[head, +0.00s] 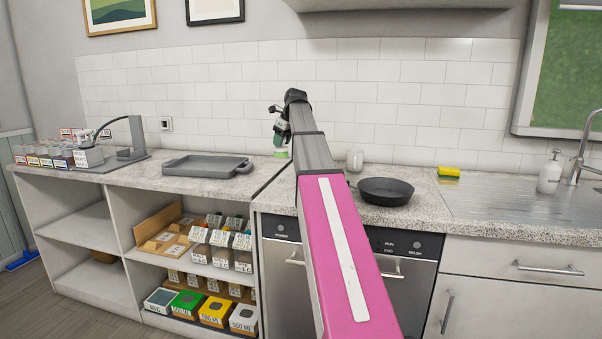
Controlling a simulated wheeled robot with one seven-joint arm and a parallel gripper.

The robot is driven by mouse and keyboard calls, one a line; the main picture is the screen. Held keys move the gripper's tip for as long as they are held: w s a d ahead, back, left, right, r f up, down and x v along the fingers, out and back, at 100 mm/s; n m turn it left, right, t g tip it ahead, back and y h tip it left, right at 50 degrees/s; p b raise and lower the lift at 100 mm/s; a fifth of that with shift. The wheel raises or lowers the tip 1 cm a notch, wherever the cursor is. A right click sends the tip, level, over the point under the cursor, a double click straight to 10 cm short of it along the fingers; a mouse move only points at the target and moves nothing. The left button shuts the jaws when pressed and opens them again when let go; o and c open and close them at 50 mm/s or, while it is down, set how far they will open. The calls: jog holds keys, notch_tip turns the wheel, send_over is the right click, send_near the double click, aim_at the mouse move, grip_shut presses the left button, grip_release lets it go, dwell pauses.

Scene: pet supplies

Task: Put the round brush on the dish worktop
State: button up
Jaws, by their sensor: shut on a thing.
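My arm reaches up and away across the middle of the head view. My gripper (280,127) hangs at its far end, above the back of the counter near the gap between the two worktops. It is shut on the round brush (280,153), whose pale green round lower part shows just below. The fingers and the upper part of the brush are small and hard to make out. The dish worktop (420,215) is the speckled granite top to the right, over the dishwashers. My arm hides part of it.
On the granite stand a black pan (386,191), a pale cup (354,160), a yellow sponge (448,172) and a soap bottle (549,173) near the tap (583,145). A grey tray (207,166) lies on the left counter. Granite in front of the sponge is clear.

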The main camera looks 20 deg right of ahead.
jog(key=shift+w+d+f, duration=0.4)
jog(key=shift+d+f, duration=1.45)
jog(key=shift+d, duration=0.05)
jog(key=shift+w+d+f, duration=0.4)
jog(key=shift+d+f, duration=1.4)
jog(key=shift+d, duration=0.05)
jog(key=shift+w+d+f, duration=0.4)
jog(key=shift+d+f, duration=1.45)
jog(key=shift+d, duration=0.05)
jog(key=shift+f, duration=0.1)
jog(key=o, duration=0.9)
jog(key=v, duration=1.2)
